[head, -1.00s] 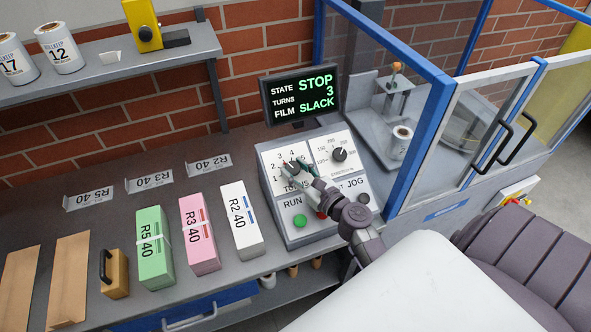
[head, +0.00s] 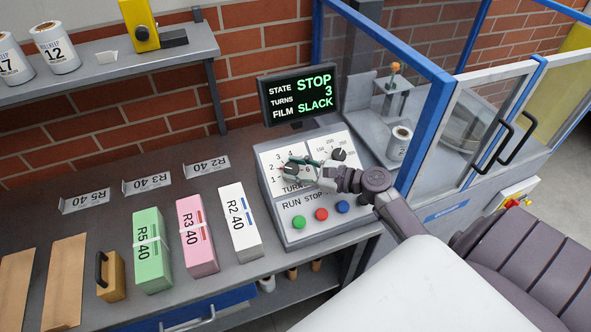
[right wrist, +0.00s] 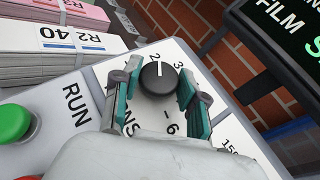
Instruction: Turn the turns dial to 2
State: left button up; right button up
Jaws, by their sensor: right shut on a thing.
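The turns dial (right wrist: 158,82) is a round black knob with a white pointer line on the control box (head: 326,217). In the right wrist view the line points up, toward a numeral that looks like 2. The screen (head: 300,94) reads STATE STOP, TURNS 3, FILM SLACK. My left gripper is not in view.
A second dial (head: 339,154) sits just right of the gripper. Green (head: 299,222), red (head: 321,214) and blue (head: 342,206) buttons lie below. Paper bundles stand left of the box, including white R2 40 (head: 238,220). A blue-framed enclosure (head: 427,130) stands to the right.

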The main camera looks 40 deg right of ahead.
jog(key=shift+f, duration=0.1)
jog(key=o, duration=1.1)
jog(key=v, duration=1.2)
